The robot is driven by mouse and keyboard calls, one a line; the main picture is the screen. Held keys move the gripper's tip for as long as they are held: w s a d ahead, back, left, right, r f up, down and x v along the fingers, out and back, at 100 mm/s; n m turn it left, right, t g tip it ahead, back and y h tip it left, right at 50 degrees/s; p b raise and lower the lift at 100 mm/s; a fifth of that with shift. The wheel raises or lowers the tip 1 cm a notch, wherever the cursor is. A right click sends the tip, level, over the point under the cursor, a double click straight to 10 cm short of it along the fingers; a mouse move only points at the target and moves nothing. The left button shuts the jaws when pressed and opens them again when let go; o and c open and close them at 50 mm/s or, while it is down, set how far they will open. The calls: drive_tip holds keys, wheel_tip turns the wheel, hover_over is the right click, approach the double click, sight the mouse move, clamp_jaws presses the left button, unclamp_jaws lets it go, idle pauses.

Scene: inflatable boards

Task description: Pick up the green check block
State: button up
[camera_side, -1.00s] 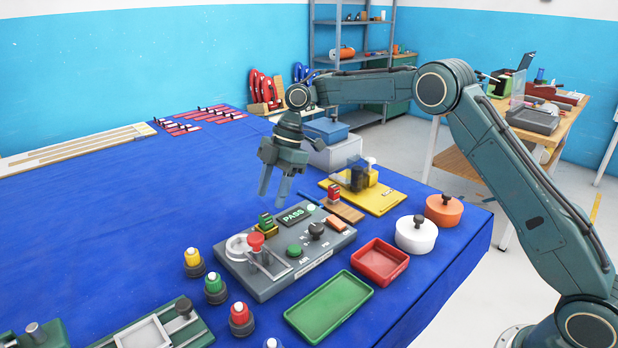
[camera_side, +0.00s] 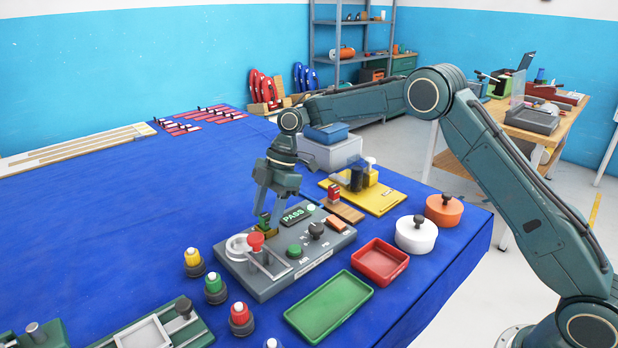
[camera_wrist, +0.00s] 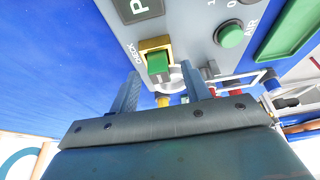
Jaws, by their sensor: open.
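The green check block (camera_wrist: 158,64) sits in a yellow holder (camera_wrist: 150,44) beside the word CHECK on the grey test panel (camera_wrist: 190,20). In the side view the block (camera_side: 263,219) is partly hidden by my gripper. My gripper (camera_side: 267,214) points down over the block with its fingers around it. In the wrist view my gripper (camera_wrist: 162,82) is open, with one finger to the left of the block and one to the right, and a gap shows on both sides.
A red knob (camera_side: 256,241) and a clamp stand near the block on the panel. A green tray (camera_side: 330,306) and a red tray (camera_side: 380,262) lie in front. A yellow fixture (camera_side: 372,192) stands behind.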

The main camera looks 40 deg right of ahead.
sight(268, 213)
clamp_jaws()
drive_tip(key=shift+r, duration=0.1)
wheel_tip(268, 213, up, 7)
drive_tip(key=shift+r, duration=0.2)
wheel_tip(268, 213, up, 2)
drive_tip(key=shift+r, duration=0.1)
idle(0.7)
drive_tip(key=shift+r, duration=0.15)
idle(0.6)
